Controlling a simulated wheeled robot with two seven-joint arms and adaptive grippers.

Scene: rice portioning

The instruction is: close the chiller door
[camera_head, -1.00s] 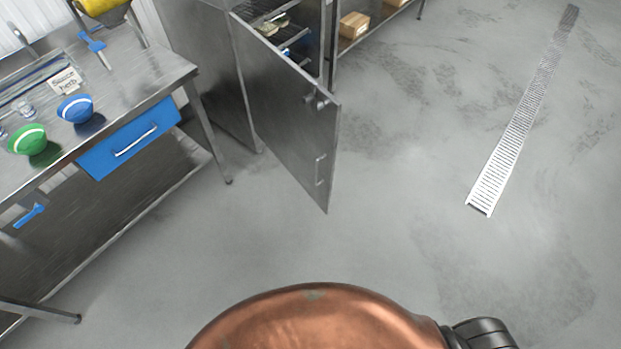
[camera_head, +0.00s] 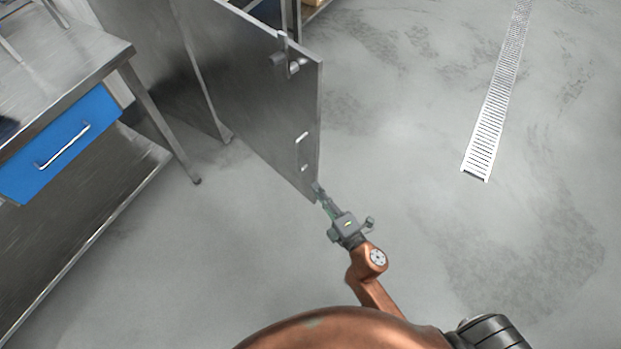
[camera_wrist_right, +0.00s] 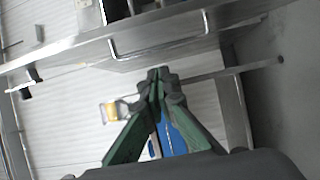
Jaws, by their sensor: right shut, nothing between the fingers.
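The chiller door (camera_head: 245,85) is a grey steel panel standing open in the head view, its free edge toward the right. It carries a latch (camera_head: 290,64) near the top and a bar handle (camera_head: 302,150) lower down. My right gripper (camera_head: 318,190) is shut and empty, with its tips at the lower free corner of the door. I cannot tell whether they touch it. In the right wrist view my shut fingers (camera_wrist_right: 160,76) point toward a steel edge with a bar handle (camera_wrist_right: 158,52). The chiller's inside is mostly out of view. My left gripper is not in view.
A steel table (camera_head: 60,60) with a blue drawer (camera_head: 60,145) and a lower shelf stands at the left. A floor drain grate (camera_head: 490,115) lies at the right. The floor (camera_head: 420,190) right of the door is clear.

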